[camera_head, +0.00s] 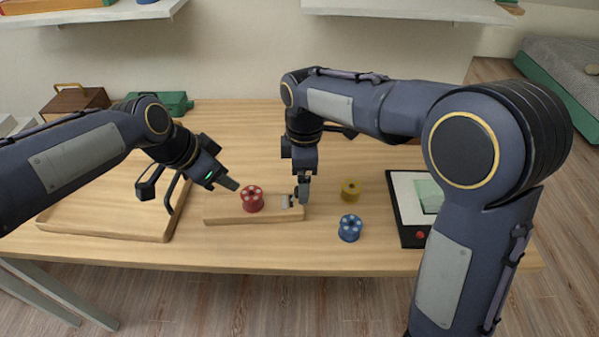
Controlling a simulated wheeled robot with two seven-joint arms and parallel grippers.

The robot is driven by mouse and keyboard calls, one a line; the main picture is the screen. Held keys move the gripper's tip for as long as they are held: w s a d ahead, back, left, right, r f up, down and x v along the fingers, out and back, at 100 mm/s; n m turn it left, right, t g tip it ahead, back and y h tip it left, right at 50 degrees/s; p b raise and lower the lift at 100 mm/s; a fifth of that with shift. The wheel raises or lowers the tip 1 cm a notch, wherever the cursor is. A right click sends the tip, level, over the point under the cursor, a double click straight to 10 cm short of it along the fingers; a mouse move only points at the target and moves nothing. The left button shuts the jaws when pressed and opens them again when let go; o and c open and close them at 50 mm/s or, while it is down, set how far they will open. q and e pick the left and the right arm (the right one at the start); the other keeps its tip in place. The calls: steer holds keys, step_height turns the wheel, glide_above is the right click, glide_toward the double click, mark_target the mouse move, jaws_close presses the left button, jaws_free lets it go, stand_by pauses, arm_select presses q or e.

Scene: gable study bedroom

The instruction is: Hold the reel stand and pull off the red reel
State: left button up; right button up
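The reel stand (232,216) is a long, low wooden base on the table, with small metal parts (288,201) near its right end. The red reel (253,199) sits on the stand, left of these parts, its holed round face turned up. My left gripper (230,184) is just up and left of the red reel, pointing toward it with a small gap; its finger opening is not clear. My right gripper (303,192) points down at the right end of the stand, at or very close to it. Whether its fingers are closed on the stand is hidden.
A blue reel (350,228) and a yellow reel (350,189) stand right of the stand. A wooden tray (95,233) lies at the left, partly under my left arm. A black-edged white board (408,200) lies at the right. A brown box (74,101) and green case (173,103) are behind.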

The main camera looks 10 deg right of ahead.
steer(key=shift+w+a+f, duration=0.2)
steer(key=shift+a, duration=0.05)
steer(key=shift+f, duration=3.85)
steer(key=c, duration=1.3)
